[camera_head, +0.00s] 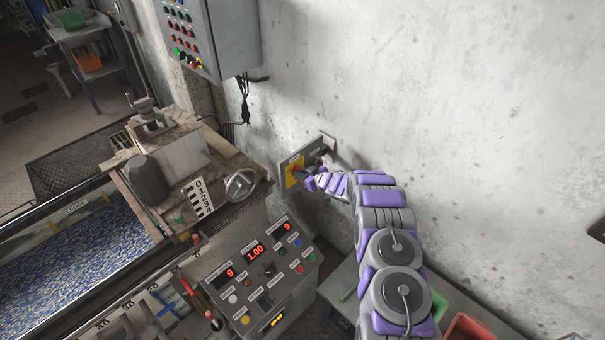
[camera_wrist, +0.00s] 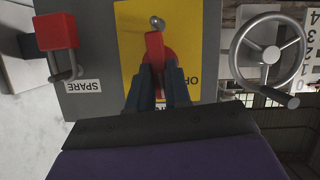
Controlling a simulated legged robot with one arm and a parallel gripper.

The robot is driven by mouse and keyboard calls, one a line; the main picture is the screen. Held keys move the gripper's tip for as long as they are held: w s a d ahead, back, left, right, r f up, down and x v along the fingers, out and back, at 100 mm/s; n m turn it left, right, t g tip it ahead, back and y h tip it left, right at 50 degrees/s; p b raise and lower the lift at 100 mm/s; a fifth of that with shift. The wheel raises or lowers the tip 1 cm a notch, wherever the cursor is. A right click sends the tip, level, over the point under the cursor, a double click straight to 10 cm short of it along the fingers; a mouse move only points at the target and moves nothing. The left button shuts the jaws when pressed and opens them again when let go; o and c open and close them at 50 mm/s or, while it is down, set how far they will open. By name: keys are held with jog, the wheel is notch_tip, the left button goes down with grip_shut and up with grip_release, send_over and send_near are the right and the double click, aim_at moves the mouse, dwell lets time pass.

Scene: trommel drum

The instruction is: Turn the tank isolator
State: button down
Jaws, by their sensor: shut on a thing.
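The tank isolator is a grey wall plate (camera_wrist: 95,104) with a yellow panel (camera_wrist: 128,30) and a red handle (camera_wrist: 154,48). In the wrist view the handle stands between the two dark fingers of my gripper (camera_wrist: 158,80), which is shut on it. The lettering on the yellow panel is partly covered by the fingers. In the head view the yellow panel (camera_head: 293,172) shows on the wall, with my gripper (camera_head: 309,179) reaching it from the right. My arm hides the plate's lower right part there.
A red padlock (camera_wrist: 56,32) hangs beside a SPARE label on the same plate. A metal handwheel (camera_wrist: 268,52) is close on the other side. In the head view, a control console (camera_head: 262,275) stands below the plate, and a button cabinet (camera_head: 225,35) hangs above.

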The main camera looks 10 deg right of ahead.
jog(key=shift+s+a+f+n+t+h+p, duration=0.25)
jog(key=shift+n+t+h+p, duration=0.25)
jog(key=shift+n+t+p, duration=1.05)
jog(key=shift+s+a+f+n+t+h+p, duration=0.15)
jog(key=shift+f+n+t+h+p, duration=0.45)
jog(key=shift+n, duration=2)
jog(key=shift+s+a+f+n+t+h+p, duration=0.1)
jog(key=shift+a+n+t+h+p, duration=0.45)
jog(key=shift+n+p, duration=1.15)
jog(key=shift+d+n+t+b, duration=0.3)
jog(key=shift+n+b, duration=0.15)
jog(key=shift+n, duration=0.1)
jog(key=c, duration=1.3)
grip_release()
jog(key=shift+f, duration=0.1)
jog(key=shift+o, duration=1.2)
